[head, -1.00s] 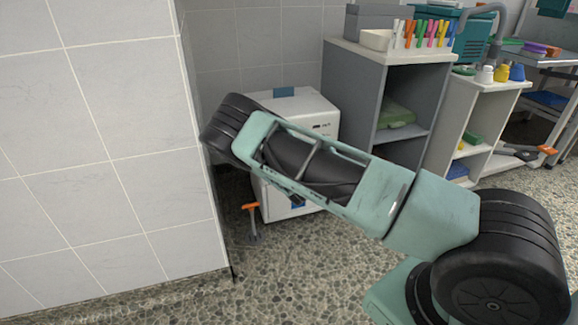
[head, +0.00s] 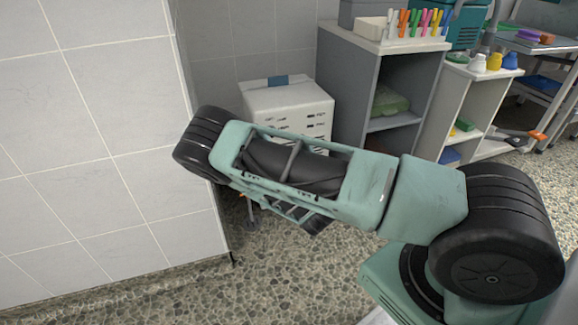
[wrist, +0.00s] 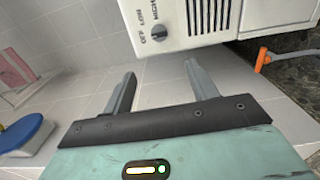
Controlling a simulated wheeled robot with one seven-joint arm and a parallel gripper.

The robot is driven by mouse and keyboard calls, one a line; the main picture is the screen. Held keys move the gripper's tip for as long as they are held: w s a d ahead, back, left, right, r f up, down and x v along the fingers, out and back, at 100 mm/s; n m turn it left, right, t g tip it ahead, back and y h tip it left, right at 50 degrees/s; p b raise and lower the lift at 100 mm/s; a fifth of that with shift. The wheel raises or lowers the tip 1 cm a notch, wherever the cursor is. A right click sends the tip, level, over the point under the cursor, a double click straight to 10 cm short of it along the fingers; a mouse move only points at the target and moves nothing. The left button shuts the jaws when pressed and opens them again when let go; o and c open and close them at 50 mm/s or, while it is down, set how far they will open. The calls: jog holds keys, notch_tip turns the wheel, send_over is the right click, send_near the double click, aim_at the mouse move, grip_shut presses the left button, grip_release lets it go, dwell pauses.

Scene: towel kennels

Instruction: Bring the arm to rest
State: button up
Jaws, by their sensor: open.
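My gripper (wrist: 160,85) shows in the wrist view with its two grey fingers spread apart and nothing between them. Beyond the fingers are pale tiles and the lower part of a white cabinet-like unit (wrist: 190,25) with a dial marked off, low and high. In the head view my arm stretches across the middle from lower right to the left, and its gripper end is hidden behind the arm. The same white unit (head: 290,100) stands behind the arm, partly covered by it.
A tiled wall (head: 90,150) stands close to my arm on the left. A grey shelf unit (head: 340,90) holding colored pegs (head: 420,22) is at the back. An orange-handled item (wrist: 263,58) is beside the white unit. The speckled floor (head: 300,285) in front is clear.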

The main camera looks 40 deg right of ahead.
dwell(0.4)
jog(key=s+a+r+m+g+y, duration=0.25)
jog(key=a+m+g, duration=0.25)
jog(key=a, duration=0.5)
jog(key=s+a+r+m+g+y, duration=0.25)
jog(key=a+m+g, duration=0.25)
jog(key=a, duration=0.5)
jog(key=s+a+r+n+g+y, duration=0.1)
jog(key=s+a+r+g, duration=0.2)
jog(key=s+a+r, duration=0.4)
jog(key=s+a+r+g+y, duration=0.25)
jog(key=s+r, duration=0.25)
jog(key=s, duration=0.4)
jog(key=s+d+r+n+g+h, duration=0.25)
jog(key=s+r, duration=0.35)
jog(key=s, duration=0.6)
notch_tip(320, 180, up, 35)
jog(key=p, duration=3.5)
jog(key=shift+w+d+r+m+t+p, duration=0.2)
jog(key=shift+m+t+p, duration=0.1)
jog(key=shift+m+p, duration=0.15)
